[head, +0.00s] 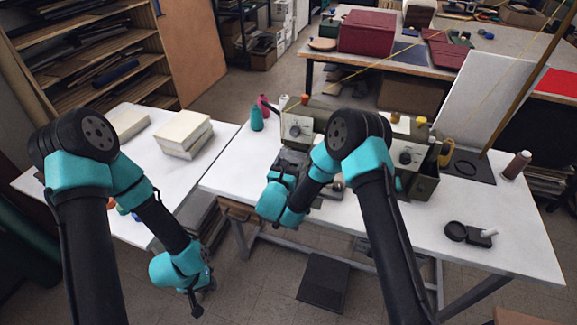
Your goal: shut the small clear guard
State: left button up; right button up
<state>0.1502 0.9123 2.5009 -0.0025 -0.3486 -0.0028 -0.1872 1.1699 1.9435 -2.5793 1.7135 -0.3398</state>
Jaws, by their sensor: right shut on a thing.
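An olive-grey sewing machine (410,158) with round dials stands on the white table. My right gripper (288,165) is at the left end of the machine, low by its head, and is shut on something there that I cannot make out. My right arm covers much of the machine's middle. The small clear guard cannot be made out in this view. My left gripper (195,304) hangs low, pointing down in front of the gap between the two tables, away from the machine. It is too small to tell whether its fingers are open or shut.
Thread cones, one teal (257,118), stand behind the machine's left end. A brown spool (517,165) and a small black device (470,234) are on the table's right. Cream blocks (184,133) lie on the left table (216,152). The sewing table's right front (520,240) is clear.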

jog(key=shift+w+d+f+t+h, duration=0.1)
jog(key=shift+f+t+h, duration=0.2)
jog(key=shift+f+t, duration=0.1)
jog(key=o, duration=0.6)
jog(key=shift+o, duration=0.2)
